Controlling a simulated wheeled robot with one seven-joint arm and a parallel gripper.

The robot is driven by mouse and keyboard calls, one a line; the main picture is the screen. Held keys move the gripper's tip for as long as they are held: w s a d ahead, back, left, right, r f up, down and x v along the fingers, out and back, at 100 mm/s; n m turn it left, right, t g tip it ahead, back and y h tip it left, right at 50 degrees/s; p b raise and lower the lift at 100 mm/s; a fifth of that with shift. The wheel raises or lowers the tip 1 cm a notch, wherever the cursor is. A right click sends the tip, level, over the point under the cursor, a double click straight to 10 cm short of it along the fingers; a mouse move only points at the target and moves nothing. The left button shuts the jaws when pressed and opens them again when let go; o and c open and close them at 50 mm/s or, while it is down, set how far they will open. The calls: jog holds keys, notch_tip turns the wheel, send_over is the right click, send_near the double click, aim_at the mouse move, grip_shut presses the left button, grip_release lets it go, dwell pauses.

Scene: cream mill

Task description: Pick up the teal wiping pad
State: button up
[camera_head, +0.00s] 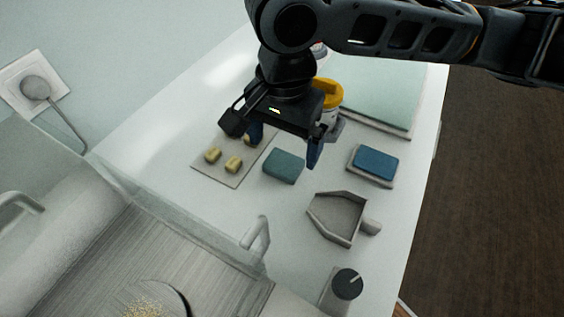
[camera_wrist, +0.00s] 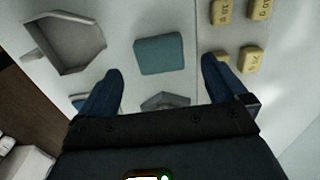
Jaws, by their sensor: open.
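The teal wiping pad (camera_head: 284,166) lies flat on the white worktop, between a small plate of yellow blocks and a grey scoop. It also shows in the wrist view (camera_wrist: 159,54), ahead of the fingertips and between their lines. My gripper (camera_head: 284,150) is open and empty, above the worktop just behind the pad. Its two blue fingers show apart in the wrist view (camera_wrist: 160,68). No finger appears to touch the pad. The height of the fingertips over the pad is hard to tell.
Yellow blocks (camera_head: 233,164) sit on a thin plate (camera_head: 229,181) left of the pad. A grey scoop (camera_head: 336,217) lies in front right. A blue pad (camera_head: 376,163) rests on a tray at the right. A yellow-topped container (camera_head: 328,93) stands behind my gripper. A black-topped knob (camera_head: 347,284) stands near front.

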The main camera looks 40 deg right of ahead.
aim_at(284, 162)
notch_tip(284, 162, down, 4)
jog(key=shift+f+b, duration=0.1)
jog(key=shift+b, duration=0.25)
jog(key=shift+c, duration=0.2)
jog(key=c, duration=1.2)
jog(key=shift+o, duration=0.2)
notch_tip(284, 162, up, 10)
jog(key=p, duration=0.2)
